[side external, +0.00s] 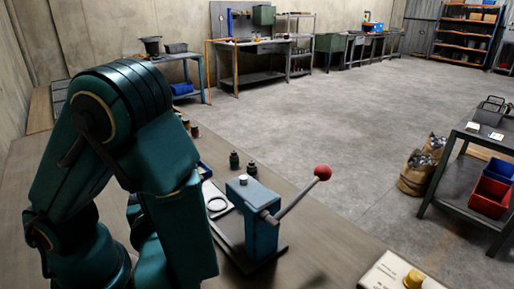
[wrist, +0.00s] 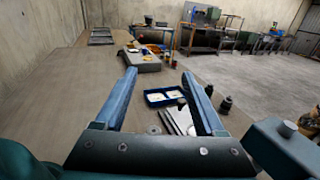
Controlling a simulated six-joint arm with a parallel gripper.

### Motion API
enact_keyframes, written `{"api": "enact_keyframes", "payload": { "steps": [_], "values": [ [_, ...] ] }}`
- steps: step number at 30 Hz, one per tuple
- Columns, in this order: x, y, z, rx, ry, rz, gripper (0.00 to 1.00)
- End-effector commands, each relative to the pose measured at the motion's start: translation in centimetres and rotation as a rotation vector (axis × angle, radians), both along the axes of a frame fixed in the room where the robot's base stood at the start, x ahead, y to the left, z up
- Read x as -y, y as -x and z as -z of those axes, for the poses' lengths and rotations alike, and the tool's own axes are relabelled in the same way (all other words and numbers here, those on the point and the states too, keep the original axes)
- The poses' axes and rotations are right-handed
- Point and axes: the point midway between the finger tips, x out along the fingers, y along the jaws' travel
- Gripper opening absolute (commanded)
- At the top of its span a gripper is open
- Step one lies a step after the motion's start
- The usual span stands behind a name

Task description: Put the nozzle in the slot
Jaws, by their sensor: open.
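My gripper (wrist: 159,74) is open in the wrist view, its two blue fingers wide apart with nothing held between them. In the side view my arm hides it. A blue press-like block (side external: 261,222) with a lever and red ball stands on the bench; part of it shows at the lower right of the wrist view (wrist: 285,148). Two small dark bottle-like pieces (side external: 234,160) stand behind it, also seen right of my right finger (wrist: 226,104). I cannot tell which piece is the nozzle, nor make out the slot clearly.
A pale plate with a ring (side external: 216,204) lies beside the blue block. A blue tray (wrist: 154,100) with pale contents lies beyond my fingers. A grey box (wrist: 138,62) stands farther along the bench. The bench (wrist: 70,95) at left is clear.

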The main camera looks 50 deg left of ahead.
Motion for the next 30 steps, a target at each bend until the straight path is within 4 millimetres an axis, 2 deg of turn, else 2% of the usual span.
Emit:
{"api": "enact_keyframes", "payload": {
  "steps": [8,14,20,24,27,30],
  "values": [
    [0.0,0.0,-3.2,0.005,0.006,0.001,0.72],
    [-1.5,2.1,-2.2,0.094,0.138,-0.238,0.72],
    [-2.1,4.5,-0.6,0.245,0.299,-0.54,0.72],
    [-1.7,6.1,0.7,0.42,0.436,-0.833,0.72],
    [-1.0,6.6,1.5,0.59,0.538,-1.074,0.72],
    [-0.2,6.3,2.0,0.781,0.624,-1.308,0.72]
  ]
}}
